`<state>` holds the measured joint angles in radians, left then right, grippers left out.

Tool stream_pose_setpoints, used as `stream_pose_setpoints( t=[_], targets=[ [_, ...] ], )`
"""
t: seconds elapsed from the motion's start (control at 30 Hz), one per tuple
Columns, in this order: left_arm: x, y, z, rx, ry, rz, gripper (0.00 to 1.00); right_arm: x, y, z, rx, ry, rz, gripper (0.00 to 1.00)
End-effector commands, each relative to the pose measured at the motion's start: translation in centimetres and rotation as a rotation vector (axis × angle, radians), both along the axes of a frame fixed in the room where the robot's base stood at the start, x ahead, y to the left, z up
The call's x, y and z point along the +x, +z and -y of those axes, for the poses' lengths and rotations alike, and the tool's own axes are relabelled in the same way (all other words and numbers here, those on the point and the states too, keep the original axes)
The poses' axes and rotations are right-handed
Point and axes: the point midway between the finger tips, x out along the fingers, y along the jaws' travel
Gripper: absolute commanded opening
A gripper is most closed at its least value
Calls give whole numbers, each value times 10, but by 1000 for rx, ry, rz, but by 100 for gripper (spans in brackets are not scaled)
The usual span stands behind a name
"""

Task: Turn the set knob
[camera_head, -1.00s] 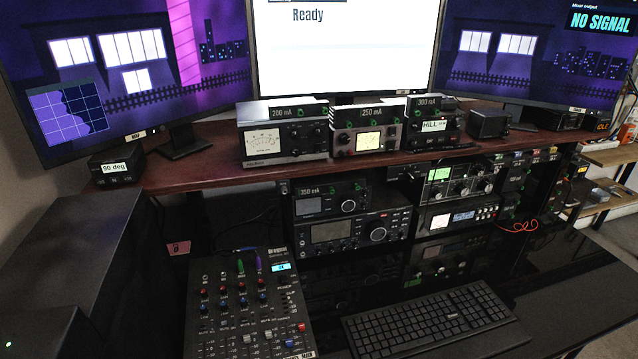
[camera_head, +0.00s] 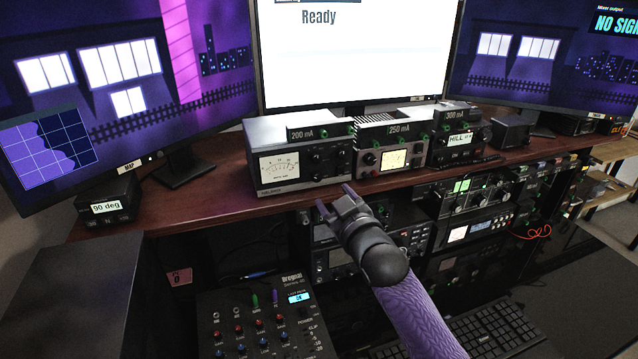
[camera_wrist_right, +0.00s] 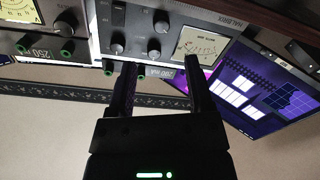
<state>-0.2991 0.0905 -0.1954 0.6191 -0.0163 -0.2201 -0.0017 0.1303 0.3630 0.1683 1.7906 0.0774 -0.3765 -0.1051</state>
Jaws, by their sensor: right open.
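No knob is legibly marked "set" in these views. The silver 200 mA tuner (camera_head: 258,184) stands on the shelf, with a needle meter and dark knobs (camera_head: 316,158). The 250 mA tuner (camera_head: 368,160) and the 300 mA tuner (camera_head: 440,151) stand to its right. My right gripper (camera_head: 334,202) is open and empty, in front of the shelf's edge below the 200 mA tuner. In the right wrist view, upside down, the open fingers (camera_wrist_right: 160,62) point toward that tuner's face, with a dark knob (camera_wrist_right: 117,50) near the left finger. My left gripper is not in view.
Monitors stand behind the shelf (camera_head: 214,210); the middle one (camera_head: 350,60) reads "Ready". A small box (camera_head: 106,208) reads "90 deg" at left. A mixer (camera_head: 258,320) and a keyboard (camera_head: 490,330) lie below. My right arm hides part of the lower rack.

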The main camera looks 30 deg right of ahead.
Motion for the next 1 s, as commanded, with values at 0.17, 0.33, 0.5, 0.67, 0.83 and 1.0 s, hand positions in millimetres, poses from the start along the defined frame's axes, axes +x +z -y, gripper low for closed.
stream_pose_setpoints(
  t=[0.17,0.33,0.5,0.67,0.83,1.0],
  targets=[
    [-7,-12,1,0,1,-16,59,43,-3,8,0,-1,-2,66],
    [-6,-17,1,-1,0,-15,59,65,-3,12,1,-1,-4,66],
    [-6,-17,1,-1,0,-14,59,69,-2,13,1,-1,-5,66],
    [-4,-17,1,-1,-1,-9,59,69,-2,13,1,0,-5,64],
    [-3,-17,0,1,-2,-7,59,69,-2,12,1,0,-5,28],
    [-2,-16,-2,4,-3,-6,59,69,-2,12,1,0,-5,0]
  ],
)
